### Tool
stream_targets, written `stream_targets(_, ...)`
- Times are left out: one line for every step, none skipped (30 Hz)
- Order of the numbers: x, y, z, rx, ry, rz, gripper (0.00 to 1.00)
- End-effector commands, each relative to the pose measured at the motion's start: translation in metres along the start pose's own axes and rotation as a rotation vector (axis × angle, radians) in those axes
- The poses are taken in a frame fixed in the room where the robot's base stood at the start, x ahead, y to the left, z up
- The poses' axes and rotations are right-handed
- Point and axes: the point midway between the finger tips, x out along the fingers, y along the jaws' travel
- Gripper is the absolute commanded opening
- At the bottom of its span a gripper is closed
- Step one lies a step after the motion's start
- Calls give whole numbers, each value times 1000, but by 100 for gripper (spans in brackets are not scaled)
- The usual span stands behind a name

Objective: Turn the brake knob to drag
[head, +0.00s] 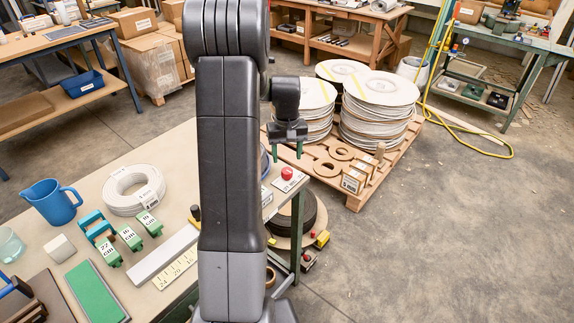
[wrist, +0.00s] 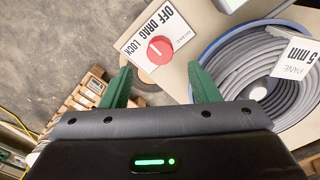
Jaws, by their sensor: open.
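The brake knob is a round red knob (wrist: 160,50) on a white plate (wrist: 178,22) marked OFF, DRAG and LOCK in the wrist view. A pale mark shows on the knob, but I cannot tell for sure which word it points to. In the head view the red knob (head: 287,173) is at the bench's right end, beside my arm. My gripper (head: 287,151) hangs above the knob with its green fingers apart. In the wrist view my gripper (wrist: 160,84) is open and empty, and the knob lies just beyond the gap between the fingertips, apart from them.
A blue-rimmed tub with a grey coil (wrist: 245,65) and a "5 mm" card (wrist: 297,58) are beside the plate. A pallet (head: 357,196) with stacked discs (head: 376,125) stands beyond the bench. A white coil (head: 133,190) and blue jug (head: 53,202) are on the bench's left.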

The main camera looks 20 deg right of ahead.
Motion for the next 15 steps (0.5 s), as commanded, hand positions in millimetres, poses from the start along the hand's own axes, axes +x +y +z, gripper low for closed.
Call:
stream_targets(-13,0,-1,0,5,1,55)
stream_targets(-20,0,-1,0,5,1,55)
stream_targets(-29,0,-1,0,5,1,55)
stream_targets(-35,0,-1,0,5,1,55)
stream_targets(-41,0,-1,0,4,1,55)
stream_targets(-49,0,-1,0,5,1,55)
stream_targets(-54,0,-1,0,4,1,55)
stream_targets(-58,0,-1,0,4,1,55)
stream_targets(-63,0,-1,0,2,1,55)
stream_targets(-66,0,-1,0,2,0,55)
stream_targets(-70,0,-1,0,2,1,55)
stream_targets(-73,0,-1,0,2,1,55)
stream_targets(-75,0,0,0,1,0,55)
stream_targets(-76,0,0,0,1,0,55)
stream_targets(-77,0,0,0,1,0,55)
